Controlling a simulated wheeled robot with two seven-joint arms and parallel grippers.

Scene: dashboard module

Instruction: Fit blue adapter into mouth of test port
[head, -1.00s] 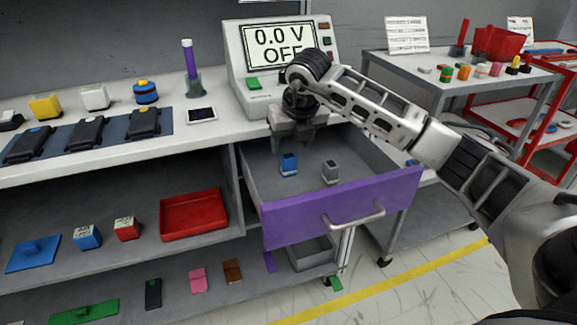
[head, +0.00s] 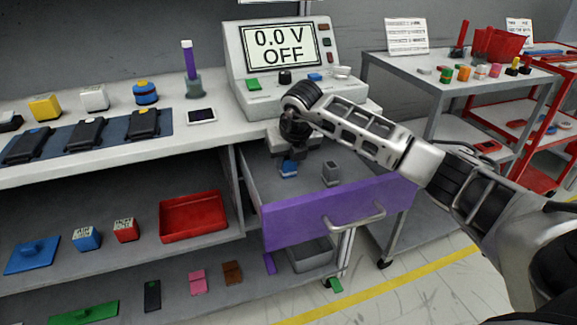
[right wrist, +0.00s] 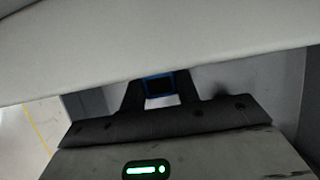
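The blue adapter (head: 288,169) stands in the open purple-fronted drawer, its upper part covered by my right gripper (head: 290,158). In the right wrist view, the adapter's blue square rim (right wrist: 159,86) shows between the two dark fingertips of the right gripper (right wrist: 161,92). The fingers flank it closely, but whether they press on it is unclear. A round pale ring-shaped fitting (head: 342,72) on the test bench beside the display may be the test port; I cannot tell for sure. My left gripper is not in view.
A grey part (head: 331,173) stands in the drawer (head: 335,212), to the right of the adapter. The test bench display (head: 283,47) reads 0.0 V OFF above the drawer. A grey cart (head: 455,85) with small coloured parts stands to the right.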

